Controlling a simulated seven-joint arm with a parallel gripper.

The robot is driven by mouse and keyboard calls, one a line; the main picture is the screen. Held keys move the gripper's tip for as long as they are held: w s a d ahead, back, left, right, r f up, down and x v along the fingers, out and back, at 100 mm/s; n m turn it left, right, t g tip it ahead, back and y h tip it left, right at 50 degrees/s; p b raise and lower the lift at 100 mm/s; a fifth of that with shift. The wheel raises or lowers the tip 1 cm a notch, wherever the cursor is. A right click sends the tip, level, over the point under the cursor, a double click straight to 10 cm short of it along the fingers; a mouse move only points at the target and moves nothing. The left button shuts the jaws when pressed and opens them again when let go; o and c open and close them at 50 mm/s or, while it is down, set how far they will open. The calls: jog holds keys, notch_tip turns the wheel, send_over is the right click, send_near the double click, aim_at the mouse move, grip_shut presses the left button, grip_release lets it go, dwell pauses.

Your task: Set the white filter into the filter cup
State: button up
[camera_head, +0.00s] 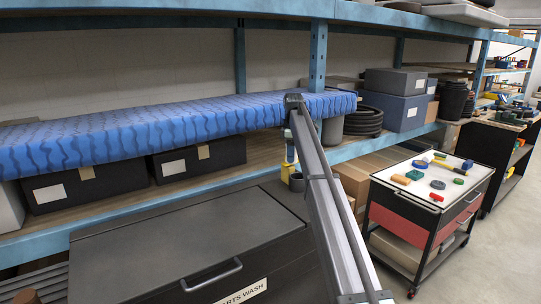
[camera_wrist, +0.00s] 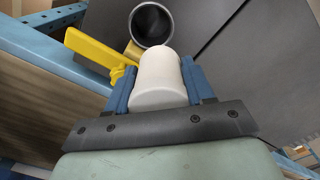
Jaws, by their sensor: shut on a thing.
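The white filter (camera_wrist: 158,82) is a smooth, round-ended cylinder. My gripper (camera_wrist: 157,88) is shut on it, with one blue finger on each side in the wrist view. The filter cup (camera_wrist: 152,24) is a dark, round, open cup just beyond the filter's far end; its inside looks empty. The filter covers the lower edge of the cup's rim in this view, and I cannot tell whether they touch.
A yellow lever (camera_wrist: 98,57) sticks out left of the cup. A blue shelf beam (camera_wrist: 50,50) runs close by on the left. A dark parts-wash cabinet (camera_head: 180,245) stands in front of the shelf. A cart (camera_head: 433,184) with small parts is at the right.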

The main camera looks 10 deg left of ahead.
notch_tip(320, 180, down, 6)
jog(key=d, duration=0.2)
jog(key=shift+w+d, duration=0.35)
jog(key=shift+w, duration=0.1)
dwell(0.5)
jog(key=shift+f, duration=0.85)
dwell(1.6)
